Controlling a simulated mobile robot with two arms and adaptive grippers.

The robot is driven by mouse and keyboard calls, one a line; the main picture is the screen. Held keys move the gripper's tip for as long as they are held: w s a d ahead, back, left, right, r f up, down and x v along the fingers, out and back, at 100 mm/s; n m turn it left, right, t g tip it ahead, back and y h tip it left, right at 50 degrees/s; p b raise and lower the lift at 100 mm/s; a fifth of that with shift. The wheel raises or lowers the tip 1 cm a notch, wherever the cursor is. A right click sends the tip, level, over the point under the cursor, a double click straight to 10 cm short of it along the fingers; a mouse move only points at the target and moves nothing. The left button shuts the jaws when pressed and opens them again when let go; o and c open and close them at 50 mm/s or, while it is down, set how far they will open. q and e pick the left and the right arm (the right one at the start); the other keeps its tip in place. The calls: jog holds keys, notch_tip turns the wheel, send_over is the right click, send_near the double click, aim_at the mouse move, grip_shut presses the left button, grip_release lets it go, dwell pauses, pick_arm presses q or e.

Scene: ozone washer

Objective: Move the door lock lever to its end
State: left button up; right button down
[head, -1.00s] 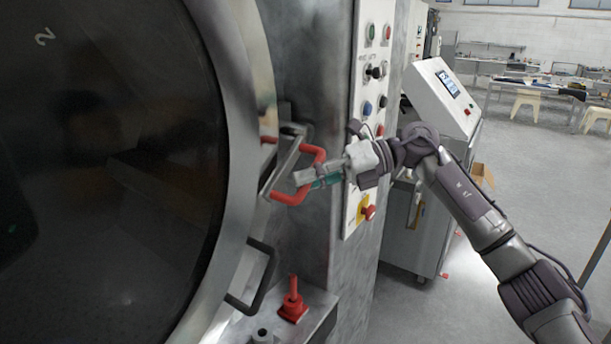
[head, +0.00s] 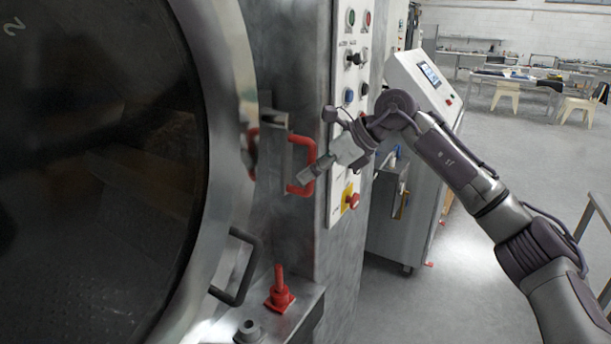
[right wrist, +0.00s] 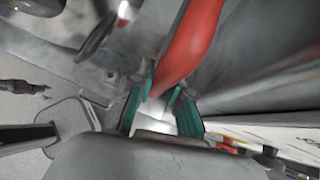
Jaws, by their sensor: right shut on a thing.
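The door lock lever is a grey metal bar (head: 273,155) with a red U-shaped handle (head: 306,150). It sits at the right rim of the big round door (head: 232,100) and stands roughly upright in the head view. In the right wrist view the red handle (right wrist: 190,45) runs down between the teal-padded fingers of my right gripper (right wrist: 162,100). The fingers hide part of the handle. My left gripper is not in view.
A control panel (head: 345,120) with buttons and a red emergency knob (head: 351,200) is close behind my right gripper. Below are a black door handle (head: 240,270) and a red upright fitting (head: 279,290) on a metal ledge. Open floor lies to the right.

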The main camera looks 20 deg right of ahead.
jog(key=shift+w+d+t+h, duration=0.3)
jog(key=shift+w+d+h, duration=0.05)
jog(key=shift+d+h, duration=0.1)
jog(key=shift+n, duration=0.3)
jog(key=c, duration=1.1)
grip_release()
jog(key=v, duration=1.2)
jog(key=shift+d+f, duration=0.1)
